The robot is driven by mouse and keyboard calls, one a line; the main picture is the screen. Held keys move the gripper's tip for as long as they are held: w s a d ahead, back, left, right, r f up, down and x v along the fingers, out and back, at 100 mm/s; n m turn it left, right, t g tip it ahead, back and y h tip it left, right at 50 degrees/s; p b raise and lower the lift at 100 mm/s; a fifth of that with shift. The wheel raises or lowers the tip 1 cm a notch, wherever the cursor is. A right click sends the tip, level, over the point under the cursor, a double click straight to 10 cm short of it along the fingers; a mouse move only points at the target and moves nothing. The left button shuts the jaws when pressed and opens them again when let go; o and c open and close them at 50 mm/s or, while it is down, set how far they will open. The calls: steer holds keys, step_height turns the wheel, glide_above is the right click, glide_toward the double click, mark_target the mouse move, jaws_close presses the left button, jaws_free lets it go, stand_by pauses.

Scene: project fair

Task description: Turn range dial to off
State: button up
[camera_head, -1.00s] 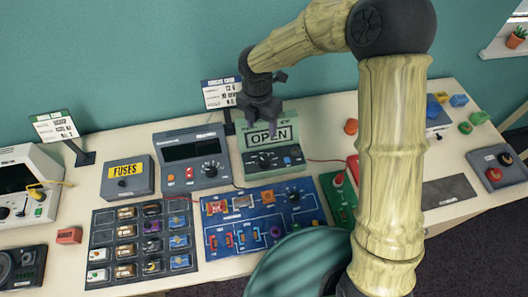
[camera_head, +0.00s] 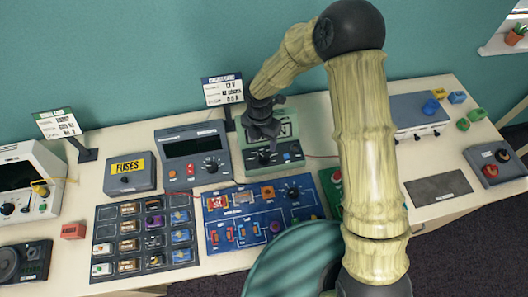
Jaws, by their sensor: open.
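A green meter (camera_head: 289,152) stands at the back middle of the table. Its framed display (camera_head: 284,130) is partly covered, and only the end of its text shows. A small dark dial (camera_head: 265,157) sits on the meter's lower black strip; it looks like the range dial, but its markings are too small to read. My gripper (camera_head: 263,141) is open and points down in front of the display, just above the dial in the picture. I cannot tell whether the fingers touch the dial.
A grey bench unit (camera_head: 195,147) with its own knob stands left of the meter. A grey fuse box (camera_head: 130,180), a blue circuit board (camera_head: 262,218) and a dark tray (camera_head: 104,220) of parts lie nearby. A sign (camera_head: 223,89) stands behind.

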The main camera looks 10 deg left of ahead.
mark_target(264, 156)
steer(key=f, duration=0.2)
steer(key=f+p, duration=0.1)
steer(key=f, duration=0.5)
steer(key=shift+s+d+f+p, duration=0.1)
steer(key=shift+d+f+p, duration=0.15)
steer(key=shift+p, duration=0.15)
steer(key=shift+c, duration=0.5)
steer(key=c, duration=0.9)
steer(key=shift+m+b, duration=0.4)
steer(key=m+b, duration=0.1)
steer(key=m, duration=0.1)
steer(key=shift+m+b, duration=1.25)
steer(key=shift+m, duration=0.85)
steer(key=shift+r, duration=0.1)
